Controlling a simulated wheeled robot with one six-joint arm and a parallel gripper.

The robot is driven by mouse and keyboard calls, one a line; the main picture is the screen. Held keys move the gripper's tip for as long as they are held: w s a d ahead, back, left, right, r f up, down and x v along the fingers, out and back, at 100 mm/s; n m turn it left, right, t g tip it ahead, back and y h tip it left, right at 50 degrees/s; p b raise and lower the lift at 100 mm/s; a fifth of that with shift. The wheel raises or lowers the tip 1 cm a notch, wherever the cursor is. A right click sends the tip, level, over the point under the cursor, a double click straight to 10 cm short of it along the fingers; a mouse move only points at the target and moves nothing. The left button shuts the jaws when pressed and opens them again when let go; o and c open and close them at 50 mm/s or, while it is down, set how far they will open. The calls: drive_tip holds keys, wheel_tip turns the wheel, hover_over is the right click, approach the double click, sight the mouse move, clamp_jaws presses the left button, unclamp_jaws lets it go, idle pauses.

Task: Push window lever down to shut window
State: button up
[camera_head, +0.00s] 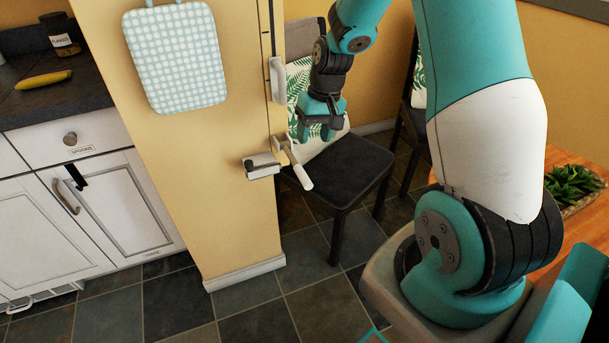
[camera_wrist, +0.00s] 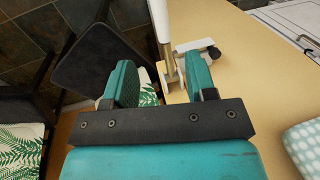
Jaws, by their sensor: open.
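A lever with a white rod-like handle (camera_head: 298,165) sits on the end of the yellow wall. Its handle slants down to the right from a metal pivot, beside a small white bracket with a dark knob (camera_head: 262,166). My gripper (camera_head: 317,133) is open and points down, just above and right of the lever. In the wrist view the white handle (camera_wrist: 159,18) and its brass-coloured pivot (camera_wrist: 170,66) show between and beyond my open fingers (camera_wrist: 161,65). Nothing is held; I cannot tell whether a finger touches the lever. No window pane can be made out.
A dark chair (camera_head: 343,168) with a leaf-patterned cushion stands behind the lever. A checked board (camera_head: 176,57) hangs on the wall. A white upright fitting (camera_head: 277,80) is above the lever. A wooden table (camera_head: 575,215) with a plant is at right. Tiled floor below is open.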

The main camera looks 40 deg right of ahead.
sight(304, 174)
drive_tip(key=f, duration=0.4)
drive_tip(key=a+f, duration=0.1)
drive_tip(key=f, duration=0.3)
drive_tip(key=a+f, duration=0.1)
drive_tip(key=f, duration=0.3)
drive_tip(key=shift+w+a, duration=0.15)
drive_tip(key=shift+w, duration=0.2)
drive_tip(key=shift+c, duration=0.4)
drive_tip(key=shift+r, duration=0.1)
clamp_jaws()
drive_tip(key=shift+b, duration=0.35)
